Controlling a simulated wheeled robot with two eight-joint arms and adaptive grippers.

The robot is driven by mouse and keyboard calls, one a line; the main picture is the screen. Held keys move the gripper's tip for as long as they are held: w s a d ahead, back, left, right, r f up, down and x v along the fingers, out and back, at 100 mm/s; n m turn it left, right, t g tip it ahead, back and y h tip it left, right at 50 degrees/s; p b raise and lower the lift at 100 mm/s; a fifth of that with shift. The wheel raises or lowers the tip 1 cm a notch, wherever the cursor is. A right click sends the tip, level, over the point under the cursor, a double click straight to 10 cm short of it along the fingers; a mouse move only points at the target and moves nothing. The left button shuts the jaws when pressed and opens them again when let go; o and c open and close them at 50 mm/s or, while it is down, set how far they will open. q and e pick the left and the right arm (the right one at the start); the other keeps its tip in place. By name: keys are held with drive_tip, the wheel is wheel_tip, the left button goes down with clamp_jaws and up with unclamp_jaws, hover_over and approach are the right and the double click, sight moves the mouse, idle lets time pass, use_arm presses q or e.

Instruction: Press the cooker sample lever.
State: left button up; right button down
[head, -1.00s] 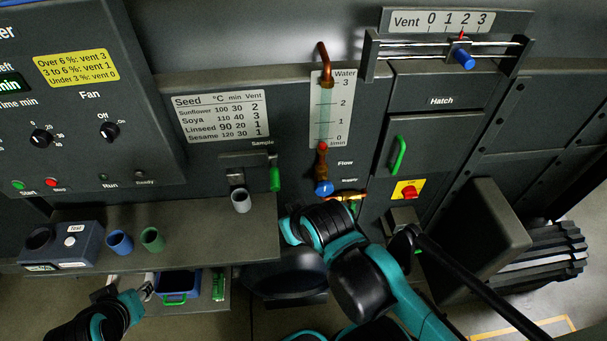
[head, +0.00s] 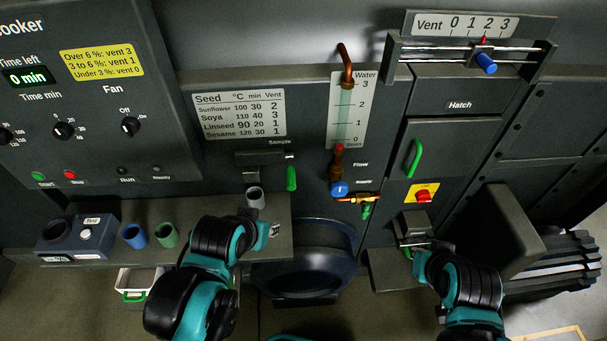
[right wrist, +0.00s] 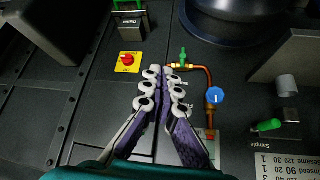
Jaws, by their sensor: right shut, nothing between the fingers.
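The green sample lever (head: 291,178) hangs beside the "Sample" label on the cooker front; it also shows in the right wrist view (right wrist: 266,125). A grey cup (head: 256,197) is left of the lever, below the sample outlet; it also shows in the right wrist view (right wrist: 286,83). My left gripper (head: 274,231) is below the lever and cup, apart from the lever; its fingers are too small to judge.
A blue flow knob (head: 339,188) and copper pipe (head: 361,198) lie between the lever and my right gripper. A red switch (head: 423,195) is above that gripper. A blue cup (head: 134,236) and green cup (head: 166,235) stand on the shelf (head: 275,208). A dark round vessel (head: 310,265) is below.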

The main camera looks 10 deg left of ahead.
use_arm(q)
drive_tip(key=shift+o, duration=0.7)
drive_tip(key=shift+r, duration=0.1)
use_arm(e)
wheel_tip(320, 180, up, 12)
drive_tip(key=n+g+y+p, duration=0.15)
drive_tip(key=y+p, duration=0.55)
drive_tip(key=p, duration=1)
hover_over(293, 177)
use_arm(q)
wheel_tip(293, 177, up, 17)
use_arm(e)
drive_tip(key=shift+s, duration=0.15)
drive_tip(key=shift+f, duration=0.15)
use_arm(q)
wheel_tip(293, 177, down, 7)
drive_tip(key=b, duration=0.6)
drive_tip(key=shift+b, duration=0.4)
use_arm(e)
wheel_tip(293, 177, down, 9)
drive_tip(key=shift+r, duration=0.2)
